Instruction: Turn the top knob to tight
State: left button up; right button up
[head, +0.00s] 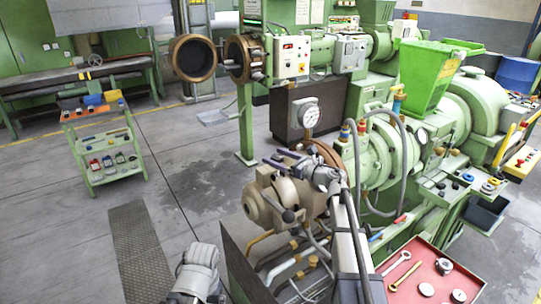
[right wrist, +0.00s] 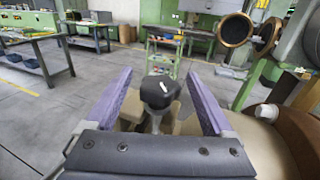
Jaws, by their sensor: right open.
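The top knob (right wrist: 158,94) is black with a short white mark on it, and stands up from the tan pump-like body (head: 262,205). In the right wrist view it lies between the two purple fingers of my right gripper (right wrist: 160,74), with a gap on each side. The gripper is open and holds nothing. In the head view my right gripper (head: 281,160) is over the top of the tan body, and I cannot make out the top knob there. A second dark knob (head: 289,216) sits lower on the body's side.
Green extruders and a pressure gauge (head: 310,117) stand close behind and right of the tan body. Hoses and pipes run beneath it. A red tray (head: 463,272) with tools is at the lower right. A green cart (head: 137,160) stands left. Floor between is clear.

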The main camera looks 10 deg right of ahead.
jog(key=shift+x, duration=1.4)
jog(key=c, duration=1.4)
